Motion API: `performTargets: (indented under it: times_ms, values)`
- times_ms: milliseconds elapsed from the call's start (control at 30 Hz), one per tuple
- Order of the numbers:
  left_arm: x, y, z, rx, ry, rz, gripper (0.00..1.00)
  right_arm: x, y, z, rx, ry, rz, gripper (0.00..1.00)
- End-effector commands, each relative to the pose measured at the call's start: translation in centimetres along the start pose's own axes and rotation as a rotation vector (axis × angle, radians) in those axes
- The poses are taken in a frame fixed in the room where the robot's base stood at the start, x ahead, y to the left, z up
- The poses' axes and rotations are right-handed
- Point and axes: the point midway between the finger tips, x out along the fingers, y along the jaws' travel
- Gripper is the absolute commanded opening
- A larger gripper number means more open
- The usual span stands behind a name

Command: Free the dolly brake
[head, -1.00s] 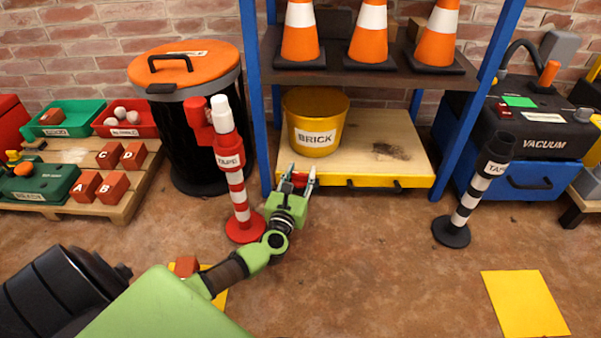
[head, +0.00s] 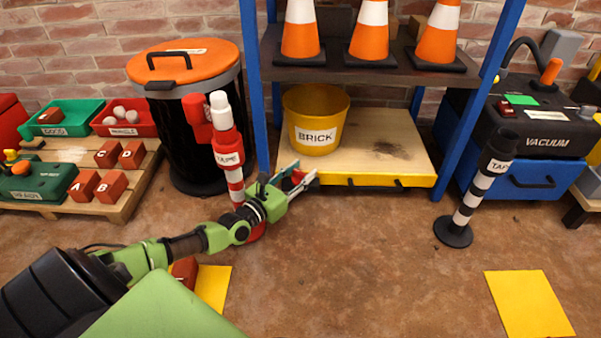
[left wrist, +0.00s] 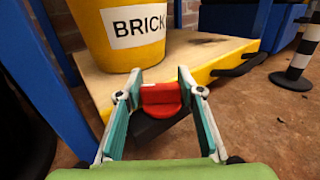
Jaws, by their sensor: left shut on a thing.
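The dolly (head: 385,150) is a low wooden platform with a yellow front edge, standing under the shelf. A red brake pedal (head: 297,177) sits at its front left corner; it also shows in the left wrist view (left wrist: 161,97) above a dark plate. My left gripper (head: 304,179) reaches in from the left and is shut on the red brake pedal. In the left wrist view its fingers (left wrist: 160,80) stand on both sides of the pedal. My right gripper is out of view.
A yellow bucket (head: 316,118) marked BRICK stands on the dolly. A red-and-white post (head: 229,150) stands close behind my left arm. Blue shelf uprights flank the dolly. A black-and-white post (head: 466,200) stands right; the floor (head: 370,260) in front is clear.

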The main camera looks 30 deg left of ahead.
Motion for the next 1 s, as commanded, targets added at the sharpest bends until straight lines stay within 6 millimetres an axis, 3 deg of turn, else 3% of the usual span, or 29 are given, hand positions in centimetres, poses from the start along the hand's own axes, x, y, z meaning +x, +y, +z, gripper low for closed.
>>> performTargets:
  times_ms: [533, 567, 600, 1000]
  values:
    - [0.03, -0.01, 0.06, -0.003, -0.002, -0.015, 0.14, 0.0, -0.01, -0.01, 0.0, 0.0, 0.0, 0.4]
    - [0.03, -0.01, 0.07, -0.003, -0.002, -0.015, 0.4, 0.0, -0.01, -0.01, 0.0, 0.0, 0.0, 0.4]
    - [0.04, -0.01, 0.07, -0.003, -0.002, -0.015, 0.51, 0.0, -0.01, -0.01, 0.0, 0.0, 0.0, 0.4]
    - [-0.19, -0.03, 0.02, -0.002, -0.001, -0.015, 0.53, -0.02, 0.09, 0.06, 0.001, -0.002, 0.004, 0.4]
